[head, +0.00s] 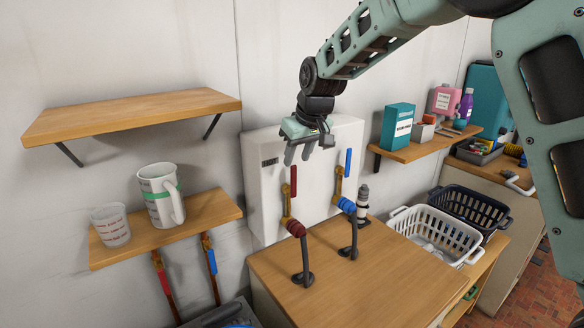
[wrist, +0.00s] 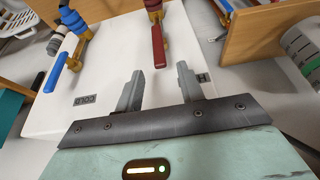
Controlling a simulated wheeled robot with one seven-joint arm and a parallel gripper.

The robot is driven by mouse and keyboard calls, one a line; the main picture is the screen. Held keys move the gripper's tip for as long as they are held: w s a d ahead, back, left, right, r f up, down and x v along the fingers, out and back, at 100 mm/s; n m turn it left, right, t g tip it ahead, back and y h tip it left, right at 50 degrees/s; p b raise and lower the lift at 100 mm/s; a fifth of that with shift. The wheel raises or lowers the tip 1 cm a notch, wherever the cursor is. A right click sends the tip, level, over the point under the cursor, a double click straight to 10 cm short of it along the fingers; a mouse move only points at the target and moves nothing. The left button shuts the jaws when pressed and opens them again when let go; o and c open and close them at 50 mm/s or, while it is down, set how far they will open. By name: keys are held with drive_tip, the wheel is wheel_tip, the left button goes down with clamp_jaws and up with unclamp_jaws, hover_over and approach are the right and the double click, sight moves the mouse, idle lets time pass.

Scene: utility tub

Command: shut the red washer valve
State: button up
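The red washer valve has a red lever (head: 293,181) standing upright along the pipe, above a brass body, in front of the white wall box. In the wrist view, which looks upside down, the red lever (wrist: 158,46) points toward my fingertips. My gripper (head: 299,154) is open and empty, just above the red lever in the head view. In the wrist view the fingers (wrist: 160,74) stand apart, with the lever's end in the gap between them in the picture. I cannot tell whether they touch. The blue valve's lever (head: 348,161) is also upright, to the right.
A red hose collar (head: 296,228) and a blue one (head: 347,205) hang under the valves. A wooden top (head: 350,285) lies below. Shelves with a jug (head: 160,195) and a cup (head: 110,225) are left. Baskets (head: 434,234) and a shelf with a teal box (head: 399,126) are right.

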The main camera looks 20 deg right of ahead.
sight(294, 166)
drive_tip(key=p+x, duration=0.2)
drive_tip(key=x, duration=0.5)
clamp_jaws()
